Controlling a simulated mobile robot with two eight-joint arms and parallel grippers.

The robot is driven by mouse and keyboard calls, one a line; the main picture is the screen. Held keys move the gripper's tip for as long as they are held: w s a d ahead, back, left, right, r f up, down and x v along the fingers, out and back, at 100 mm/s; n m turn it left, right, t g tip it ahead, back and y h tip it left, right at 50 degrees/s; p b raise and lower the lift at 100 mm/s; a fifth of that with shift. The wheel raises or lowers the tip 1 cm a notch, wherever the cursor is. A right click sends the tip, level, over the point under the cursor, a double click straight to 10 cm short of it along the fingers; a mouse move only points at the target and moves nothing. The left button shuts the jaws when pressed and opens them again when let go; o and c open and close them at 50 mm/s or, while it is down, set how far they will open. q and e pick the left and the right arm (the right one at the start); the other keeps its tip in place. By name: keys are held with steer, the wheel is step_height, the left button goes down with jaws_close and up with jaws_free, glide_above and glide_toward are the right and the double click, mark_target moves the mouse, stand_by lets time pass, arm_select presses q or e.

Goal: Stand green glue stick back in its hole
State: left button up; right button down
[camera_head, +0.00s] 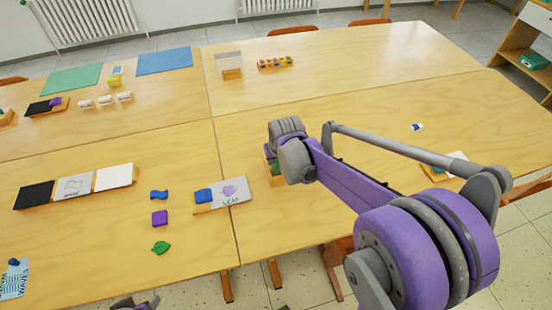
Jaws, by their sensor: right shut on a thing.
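My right gripper (288,152) is at the middle of the near right table, pointing down, its fingers hidden behind its own wrist. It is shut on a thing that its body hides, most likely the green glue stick. A small green patch (277,168) shows just below and left of the wrist, on or at a wooden holder (277,182) mostly covered by my arm. I cannot tell the stick's tilt or see the hole. Only the top of my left gripper (135,303) shows at the bottom edge; its fingers are unclear.
Left of the holder are a wooden block with a blue piece and a card (232,191), then loose blue (159,195), purple (160,218) and green (161,248) pieces. A rack of coloured items (275,63) stands far back. The right table is largely clear.

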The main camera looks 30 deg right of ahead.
steer(key=shift+f+b, duration=1.05)
steer(key=shift+f, duration=0.4)
stand_by(2.0)
steer(key=c, duration=0.5)
jaws_free()
steer(key=shift+o, duration=1.1)
steer(key=shift+r, duration=0.1)
steer(key=shift+r+p, duration=2.15)
steer(key=shift+r, duration=0.8)
